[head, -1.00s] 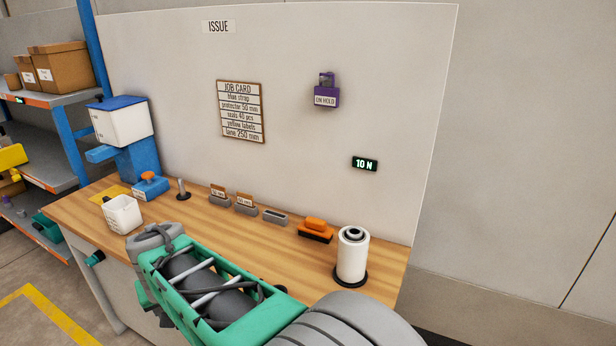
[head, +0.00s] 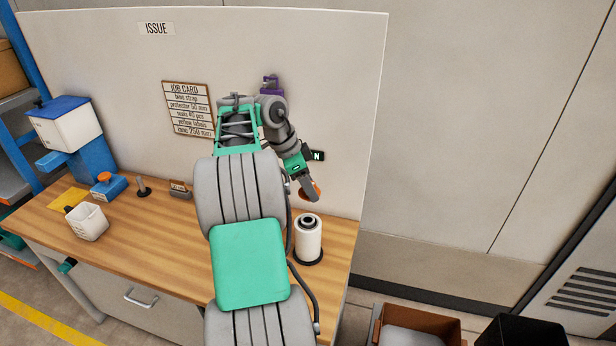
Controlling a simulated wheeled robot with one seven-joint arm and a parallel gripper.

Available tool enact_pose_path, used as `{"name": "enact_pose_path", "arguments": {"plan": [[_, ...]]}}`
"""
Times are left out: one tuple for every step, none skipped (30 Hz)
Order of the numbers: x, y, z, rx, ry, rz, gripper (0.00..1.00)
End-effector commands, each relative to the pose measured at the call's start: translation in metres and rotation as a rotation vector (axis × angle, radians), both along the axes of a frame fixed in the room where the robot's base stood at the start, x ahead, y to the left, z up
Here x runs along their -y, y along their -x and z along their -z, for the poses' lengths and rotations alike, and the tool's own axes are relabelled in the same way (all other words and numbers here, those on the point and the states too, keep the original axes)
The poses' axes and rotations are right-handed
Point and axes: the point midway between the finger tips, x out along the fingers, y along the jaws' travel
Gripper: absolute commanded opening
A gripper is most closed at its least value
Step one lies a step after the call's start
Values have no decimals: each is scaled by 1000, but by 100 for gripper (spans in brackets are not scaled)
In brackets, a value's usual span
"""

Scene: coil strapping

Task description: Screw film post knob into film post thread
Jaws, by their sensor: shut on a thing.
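The film post thread (head: 308,220) is at the dark top centre of the white film roll (head: 308,242), which stands upright on a black round base on the bench. My gripper (head: 308,188) is shut on an orange piece, the film post knob (head: 313,192). The knob is held above the roll's top, with a visible gap between them. My gripper points down and covers part of the knob. The fine threads are too small to see.
My arm covers the middle of the wooden bench (head: 150,235). A white bin (head: 87,222), a blue block with an orange top (head: 108,186) and a metal peg (head: 143,187) stand at left. The panel (head: 330,60) rises close behind my gripper. An open brown box (head: 420,325) is lower right.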

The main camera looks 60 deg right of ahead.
Motion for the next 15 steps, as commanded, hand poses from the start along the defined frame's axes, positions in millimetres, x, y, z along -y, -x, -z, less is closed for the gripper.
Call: {"name": "enact_pose_path", "arguments": {"plan": [[0, 0, 1, 0, 0, 1, 0], [0, 0, 1, 0, 0, 0, 0], [0, 0, 1, 0, 0, -1, 0], [0, 0, 1, 0, 0, -2, 0], [0, -1, 1, 0, 0, -3, 0], [0, -1, 1, 0, 1, -4, 0], [0, -1, 1, 0, 0, -4, 0], [-1, -1, 1, 0, 0, -4, 0], [-1, -2, 1, 0, 0, -4, 0], [-2, -3, 1, 0, 0, -4, 0], [-2, -3, 3, 0, 0, -4, 0], [-2, -3, 7, 0, 0, -4, 0], [-2, -3, 9, 0, 0, -5, 0], [-2, -3, 12, 0, 0, -5, 0], [-2, -3, 16, 0, 0, -5, 0]]}}
